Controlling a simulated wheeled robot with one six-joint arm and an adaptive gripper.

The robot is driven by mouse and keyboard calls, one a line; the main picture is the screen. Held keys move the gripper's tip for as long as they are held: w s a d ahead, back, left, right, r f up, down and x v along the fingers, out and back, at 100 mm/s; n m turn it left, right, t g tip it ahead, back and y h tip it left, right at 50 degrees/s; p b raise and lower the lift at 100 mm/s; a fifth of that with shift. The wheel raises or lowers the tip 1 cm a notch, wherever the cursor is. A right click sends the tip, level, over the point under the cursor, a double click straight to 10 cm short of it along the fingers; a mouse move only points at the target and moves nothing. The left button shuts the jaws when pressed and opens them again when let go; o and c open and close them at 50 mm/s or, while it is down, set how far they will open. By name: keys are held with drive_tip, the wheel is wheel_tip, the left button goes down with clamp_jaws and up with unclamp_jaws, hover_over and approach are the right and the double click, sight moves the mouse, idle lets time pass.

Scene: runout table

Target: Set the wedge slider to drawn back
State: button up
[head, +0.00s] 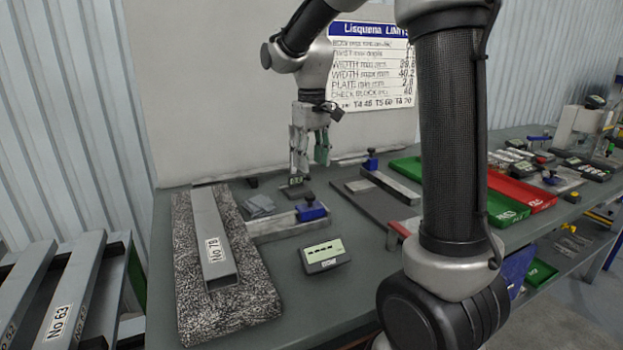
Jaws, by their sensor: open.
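My gripper (310,166) is open and points down above the back of the table, with nothing seen between its fingers. Just below it is a small dark device (295,187) with a greenish display; I cannot tell whether a finger touches it. A blue block (312,209) sits at the right end of a grey bar (275,226), in front of my gripper. A second blue block (371,161) sits at the back end of another grey bar (390,185), to the right. No label shows which of these is the wedge slider, and its setting cannot be read.
A grey channel labelled No 78 (212,240) lies on a speckled mat (185,275) at left. A digital display box (325,255) stands in front of the nearer bar. Grey plates (258,205) lie near the mat. Green (408,168) and red (520,192) trays are right, partly behind my arm.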

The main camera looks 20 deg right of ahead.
wheel_tip(320, 180, up, 3)
idle(0.6)
drive_tip(key=s+d+m+t, duration=0.1)
drive_tip(key=s+d+t, duration=0.1)
drive_tip(key=s, duration=1)
drive_tip(key=s+d+m+t, duration=0.1)
drive_tip(key=s+d+t, duration=0.1)
drive_tip(key=s, duration=1)
drive_tip(key=shift+s+d+f+m, duration=0.15)
drive_tip(key=shift+s+f+m, duration=0.05)
drive_tip(key=shift+f+m, duration=0.1)
